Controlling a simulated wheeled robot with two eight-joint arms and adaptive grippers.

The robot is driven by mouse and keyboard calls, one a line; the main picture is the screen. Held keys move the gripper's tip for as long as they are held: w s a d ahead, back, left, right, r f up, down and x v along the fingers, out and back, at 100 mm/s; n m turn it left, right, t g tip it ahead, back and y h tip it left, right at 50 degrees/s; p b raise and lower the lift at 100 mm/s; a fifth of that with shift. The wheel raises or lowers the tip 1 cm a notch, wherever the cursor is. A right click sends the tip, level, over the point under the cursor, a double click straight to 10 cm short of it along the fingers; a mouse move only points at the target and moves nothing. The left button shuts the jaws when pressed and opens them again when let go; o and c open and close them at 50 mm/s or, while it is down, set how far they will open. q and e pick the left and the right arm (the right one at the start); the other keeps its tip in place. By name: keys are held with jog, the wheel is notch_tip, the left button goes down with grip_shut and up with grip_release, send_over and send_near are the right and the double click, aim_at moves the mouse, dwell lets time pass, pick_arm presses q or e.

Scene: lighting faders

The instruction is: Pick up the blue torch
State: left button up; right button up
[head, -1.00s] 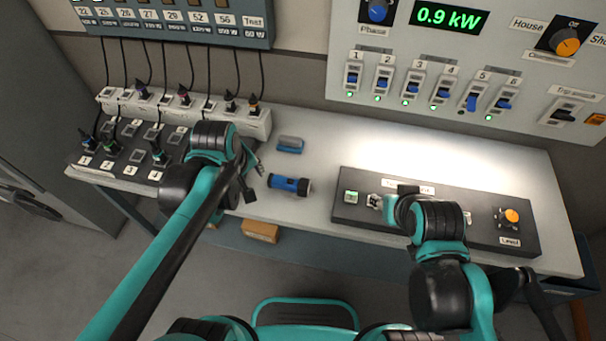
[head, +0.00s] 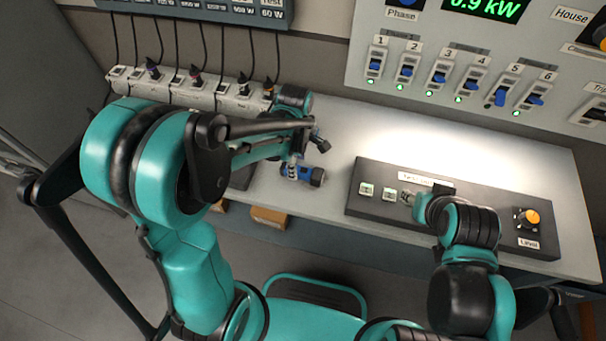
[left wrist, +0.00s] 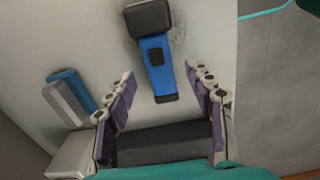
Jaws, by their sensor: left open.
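The blue torch (head: 305,173) lies on the worktop, its black head toward the right in the head view; my left gripper partly covers it. In the left wrist view the torch (left wrist: 158,65) has its black head at the top and its blue body pointing down between the fingers. My left gripper (left wrist: 160,78) is open, one finger on each side of the torch's tail end, with gaps on both sides. In the head view the left gripper (head: 306,151) is over the torch. My right gripper (head: 407,197) is at the dark button panel; its jaws are too small to read.
A blue and grey block (left wrist: 70,97) lies left of the torch in the left wrist view. The dark panel (head: 490,222) with buttons and an orange knob (head: 530,216) stands to the right. Faders (head: 440,75) line the wall. The worktop behind the panel is clear.

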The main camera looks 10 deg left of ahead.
pick_arm(q)
notch_tip(320, 180, down, 3)
jog(key=shift+r+b, duration=0.1)
jog(key=shift+b, duration=0.2)
jog(key=shift+r, duration=0.1)
jog(key=shift+c, duration=1.1)
grip_shut()
pick_arm(e)
jog(key=shift+f, duration=0.65)
